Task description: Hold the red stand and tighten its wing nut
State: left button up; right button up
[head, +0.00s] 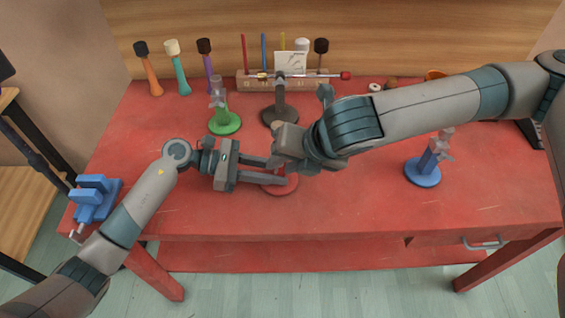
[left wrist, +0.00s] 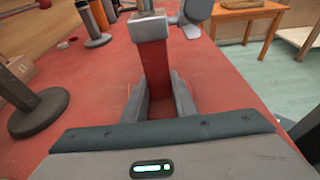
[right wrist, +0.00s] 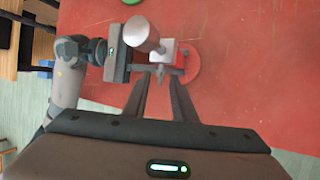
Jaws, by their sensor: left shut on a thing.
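The red stand has a round red base (head: 283,187) on the table, largely covered by my arms in the head view. In the left wrist view its red post (left wrist: 156,75) stands between the fingers of my left gripper (head: 274,172), which is shut on it. A grey block tops the post. Contact with the nut is unclear.
A green stand (head: 225,123), a dark stand (head: 280,115) with a rod across it and a blue stand (head: 423,172) stand around. Mallets (head: 150,75) line the back left. A blue vise (head: 95,197) is at the left edge. The front right of the table is clear.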

jog(key=shift+w+a+f, duration=0.1)
jog(key=shift+w+f, duration=0.05)
jog(key=shift+f, duration=0.15)
grip_shut()
jog(key=shift+f+y, duration=0.1)
jog(key=shift+y, duration=0.3)
jog(key=y, duration=0.2)
jog(key=m+y, duration=0.1)
jog(key=y, duration=0.1)
jog(key=shift+d+f+t, duration=0.3)
jog(key=shift+d+f, duration=0.05)
jog(key=y, duration=0.2)
jog(key=m+y, duration=0.1)
jog(key=y, duration=0.1)
jog(key=shift+d+f+t, duration=0.1)
jog(key=shift+f+t, duration=0.1)
jog(key=shift+t, duration=0.1)
jog(key=shift+r+m+y, duration=0.1)
jog(key=shift+m+y, duration=0.2)
jog(key=shift+y, duration=0.1)
jog(key=shift+r, duration=0.1)
dwell(0.4)
